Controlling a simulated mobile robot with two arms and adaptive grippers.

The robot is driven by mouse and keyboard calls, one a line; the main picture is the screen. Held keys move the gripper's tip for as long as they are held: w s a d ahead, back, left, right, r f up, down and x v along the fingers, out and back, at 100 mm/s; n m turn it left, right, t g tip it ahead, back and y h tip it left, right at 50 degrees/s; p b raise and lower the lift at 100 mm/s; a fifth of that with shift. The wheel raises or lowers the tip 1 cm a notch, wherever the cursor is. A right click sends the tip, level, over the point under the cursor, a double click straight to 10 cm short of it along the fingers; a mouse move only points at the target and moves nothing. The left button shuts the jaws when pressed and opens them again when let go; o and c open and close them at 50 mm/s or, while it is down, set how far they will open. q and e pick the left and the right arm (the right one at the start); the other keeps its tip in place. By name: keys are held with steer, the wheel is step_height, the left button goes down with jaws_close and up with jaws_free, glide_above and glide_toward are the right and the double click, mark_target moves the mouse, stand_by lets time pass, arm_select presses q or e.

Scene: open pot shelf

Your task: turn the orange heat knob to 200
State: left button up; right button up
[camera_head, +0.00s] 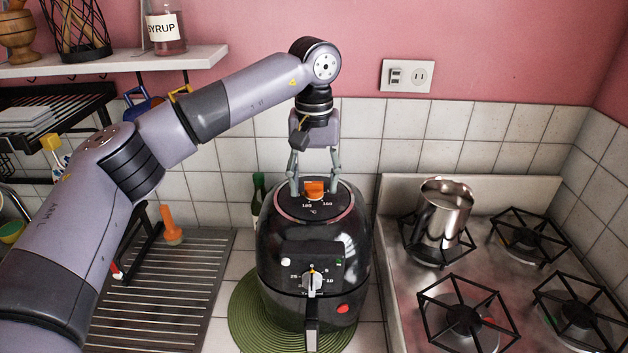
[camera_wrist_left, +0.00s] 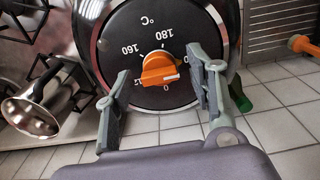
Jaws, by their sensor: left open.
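The orange heat knob (camera_head: 314,188) sits on the black dial on top of the dark air fryer (camera_head: 300,235). In the left wrist view the knob (camera_wrist_left: 160,69) stands in the middle of the dial (camera_wrist_left: 135,30), which has white numbers, among them 160 and 180. A pale mark shows on the knob's right end; which number it points at I cannot tell. My left gripper (camera_head: 314,182) reaches down from above with its fingers open on either side of the knob. In the wrist view gaps show between the fingers and the knob. My right gripper is not in view.
A steel pot (camera_head: 443,215) stands on the gas stove (camera_head: 395,270) to the right. A green bottle (camera_head: 259,190) is behind the fryer on the left. A slatted drainer (camera_head: 165,290) lies left of the green mat (camera_head: 245,320). A shelf (camera_head: 130,62) hangs above.

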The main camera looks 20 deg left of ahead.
mark_target(314, 182)
arm_select(q)
step_height(314, 182, up, 12)
steer(key=shift+f, duration=0.15)
steer(key=shift+f, duration=0.1)
stand_by(0.5)
